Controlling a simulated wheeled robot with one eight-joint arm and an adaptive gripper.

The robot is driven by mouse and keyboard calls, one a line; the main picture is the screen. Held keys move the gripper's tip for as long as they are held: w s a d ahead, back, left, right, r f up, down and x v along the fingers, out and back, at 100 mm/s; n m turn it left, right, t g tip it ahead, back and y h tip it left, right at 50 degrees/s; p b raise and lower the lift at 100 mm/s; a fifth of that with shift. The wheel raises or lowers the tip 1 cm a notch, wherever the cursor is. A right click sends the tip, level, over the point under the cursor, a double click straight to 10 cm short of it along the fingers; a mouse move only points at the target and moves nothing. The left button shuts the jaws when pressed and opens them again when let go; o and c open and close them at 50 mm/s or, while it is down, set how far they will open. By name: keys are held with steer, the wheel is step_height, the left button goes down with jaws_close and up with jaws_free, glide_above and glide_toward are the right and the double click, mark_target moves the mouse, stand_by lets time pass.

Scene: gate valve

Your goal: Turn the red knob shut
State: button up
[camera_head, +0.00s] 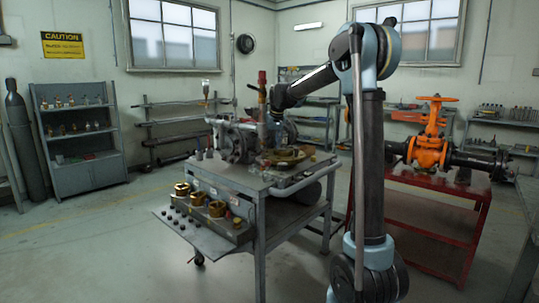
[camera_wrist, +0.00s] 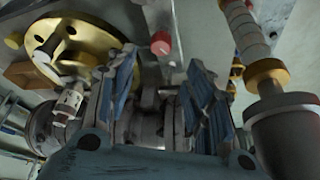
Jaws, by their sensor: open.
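In the wrist view, a small red knob (camera_wrist: 160,43) shows near the top middle, ahead of the gap between my fingertips. My gripper (camera_wrist: 163,75) is open, with one blue-padded finger on each side of the picture's middle. Nothing is seen held between the fingers. The knob looks apart from both fingers. In the head view, my arm reaches left over the grey workbench (camera_head: 255,183), and its end is among the pipework there. I cannot make out the fingers or the knob clearly in that view.
A brass flange (camera_wrist: 75,45) lies left of the knob, and a thick cylinder (camera_wrist: 285,130) stands at the right in the wrist view. An orange gate valve (camera_head: 428,140) sits on a red table (camera_head: 430,185). Brass fittings (camera_head: 217,208) line the bench's front shelf.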

steer(key=shift+v, duration=1.1)
